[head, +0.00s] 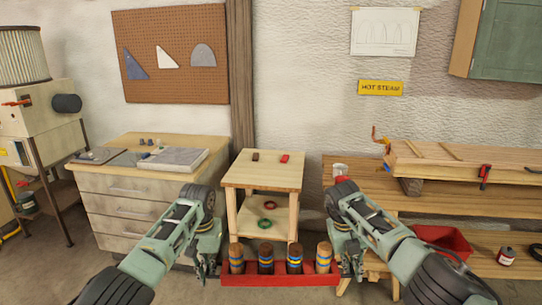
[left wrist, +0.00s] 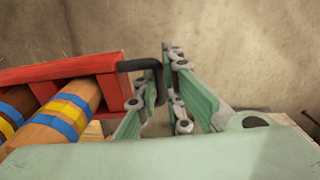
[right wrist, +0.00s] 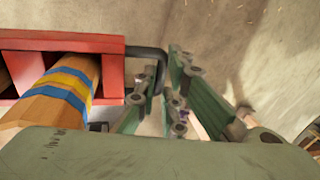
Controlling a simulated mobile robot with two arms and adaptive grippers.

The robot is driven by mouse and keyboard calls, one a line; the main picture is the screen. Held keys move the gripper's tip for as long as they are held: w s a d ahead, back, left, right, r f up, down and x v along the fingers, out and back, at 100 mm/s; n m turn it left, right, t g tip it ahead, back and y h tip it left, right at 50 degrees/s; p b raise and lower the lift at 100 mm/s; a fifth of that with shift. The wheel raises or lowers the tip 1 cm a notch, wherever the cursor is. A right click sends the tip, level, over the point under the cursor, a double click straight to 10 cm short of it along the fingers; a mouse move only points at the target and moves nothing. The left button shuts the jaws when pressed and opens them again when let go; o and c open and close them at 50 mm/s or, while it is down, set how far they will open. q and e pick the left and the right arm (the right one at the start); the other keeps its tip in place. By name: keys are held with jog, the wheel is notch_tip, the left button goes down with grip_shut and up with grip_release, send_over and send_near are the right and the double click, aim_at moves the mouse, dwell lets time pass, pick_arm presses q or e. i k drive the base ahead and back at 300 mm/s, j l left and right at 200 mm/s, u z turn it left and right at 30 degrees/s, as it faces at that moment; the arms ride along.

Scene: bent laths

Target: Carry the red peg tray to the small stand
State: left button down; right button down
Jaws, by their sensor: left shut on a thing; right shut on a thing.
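The red peg tray (head: 280,281) is at the bottom centre of the head view, held up in front of the small stand (head: 262,173) and roughly level. Several wooden pegs with blue and yellow bands stand in it, such as the left end peg (head: 237,262) and the right end peg (head: 324,260). My left gripper (head: 209,268) is shut on the tray's left handle, a black bar (left wrist: 140,64) in the left wrist view. My right gripper (head: 352,266) is shut on the right handle, a dark bar (right wrist: 147,51) in the right wrist view.
The stand's top holds a dark block (head: 255,157) and a red block (head: 285,158) near its back; its front is clear. Rings (head: 264,224) lie on its lower shelf. A drawer cabinet (head: 130,190) is left, a workbench (head: 430,200) with a red bin (head: 441,239) right.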

aim_at(265, 172)
jog(key=i, duration=2.25)
jog(key=i+l+u, duration=0.2)
jog(key=i, duration=0.55)
jog(key=i+j, duration=0.05)
jog(key=j, duration=0.05)
